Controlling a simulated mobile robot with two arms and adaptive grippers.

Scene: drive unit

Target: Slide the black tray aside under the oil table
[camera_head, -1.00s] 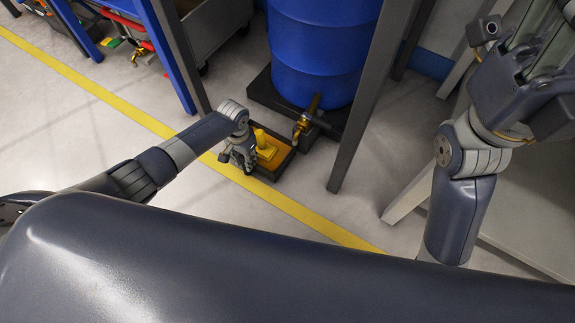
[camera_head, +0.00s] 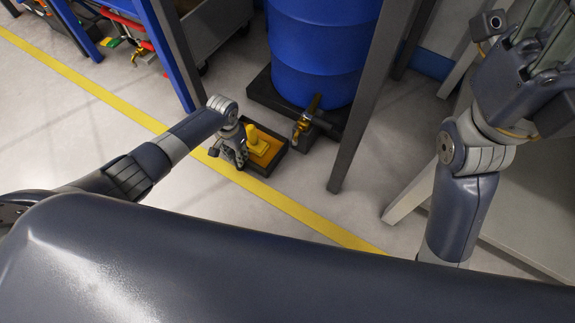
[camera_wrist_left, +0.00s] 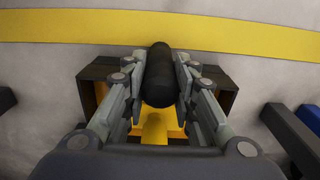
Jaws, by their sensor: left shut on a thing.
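The black tray (camera_head: 279,158) lies on the floor in front of the blue drum, with an orange-yellow inside and a yellow object (camera_head: 257,142) standing in it. My left gripper (camera_head: 236,158) is at the tray's left side. In the left wrist view its fingers (camera_wrist_left: 160,95) are closed around a black rounded bar that seems to be the tray's handle; the tray's dark rim (camera_wrist_left: 222,88) shows behind the fingers. My right gripper (camera_head: 530,35) is at the upper right, raised, with its fingertips cut off by the frame edge.
The blue drum (camera_head: 315,55) stands on a dark base, with a brass tap (camera_head: 304,122) just right of the tray. Grey table legs (camera_head: 358,125) rise on the right and a dark post (camera_head: 178,55) to the left. Open floor with a yellow line (camera_head: 105,102) lies left.

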